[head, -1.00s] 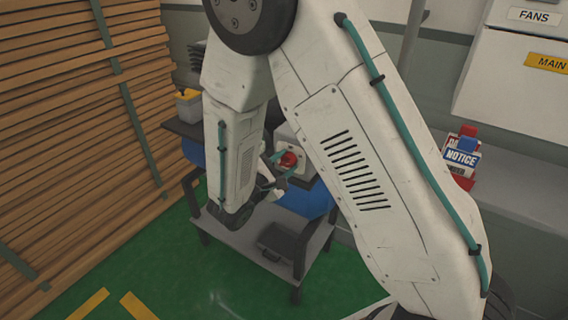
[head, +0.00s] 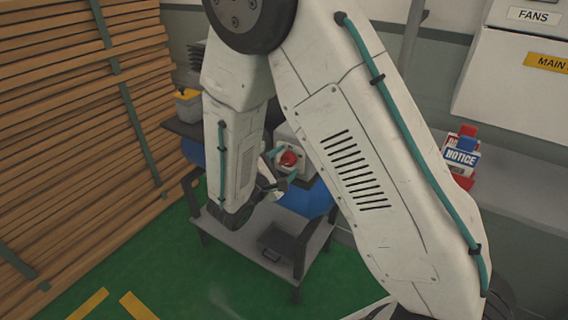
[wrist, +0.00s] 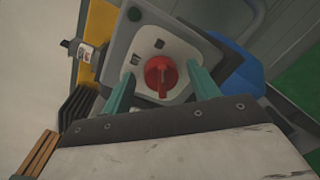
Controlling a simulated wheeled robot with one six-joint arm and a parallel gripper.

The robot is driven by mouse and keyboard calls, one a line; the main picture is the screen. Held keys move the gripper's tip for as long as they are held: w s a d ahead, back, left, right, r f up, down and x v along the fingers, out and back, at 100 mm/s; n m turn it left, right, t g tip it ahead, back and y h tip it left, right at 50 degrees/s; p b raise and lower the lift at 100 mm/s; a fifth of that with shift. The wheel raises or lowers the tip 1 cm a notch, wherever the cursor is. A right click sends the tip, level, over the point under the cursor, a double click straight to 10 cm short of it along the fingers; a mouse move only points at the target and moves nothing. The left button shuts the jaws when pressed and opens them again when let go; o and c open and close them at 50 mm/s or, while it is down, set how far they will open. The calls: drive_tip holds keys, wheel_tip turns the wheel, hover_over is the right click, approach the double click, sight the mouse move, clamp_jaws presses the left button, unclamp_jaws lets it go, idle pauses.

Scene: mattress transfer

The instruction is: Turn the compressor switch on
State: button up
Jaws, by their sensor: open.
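The compressor switch is a red rotary knob (wrist: 160,75) on a light plate (wrist: 165,52) of a grey box. It also shows in the head view as a red knob (head: 289,158) between my arm links. My gripper (wrist: 163,88) is open, with its two teal fingers on either side of the knob in the wrist view. In the head view the gripper (head: 280,166) is at the knob, partly hidden by my arm. I cannot tell whether the fingers touch the knob. The blue compressor tank (head: 305,200) is below the switch box, largely hidden by my arm.
A grey stand (head: 245,237) carries the compressor. Stacked planks (head: 70,110) rise at the left. A yellow-topped container (head: 188,105) sits behind my arm. Green floor (head: 190,275) is open in front.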

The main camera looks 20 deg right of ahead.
drive_tip(key=v, duration=0.7)
drive_tip(key=shift+s+a, duration=0.25)
drive_tip(key=shift+a, duration=0.1)
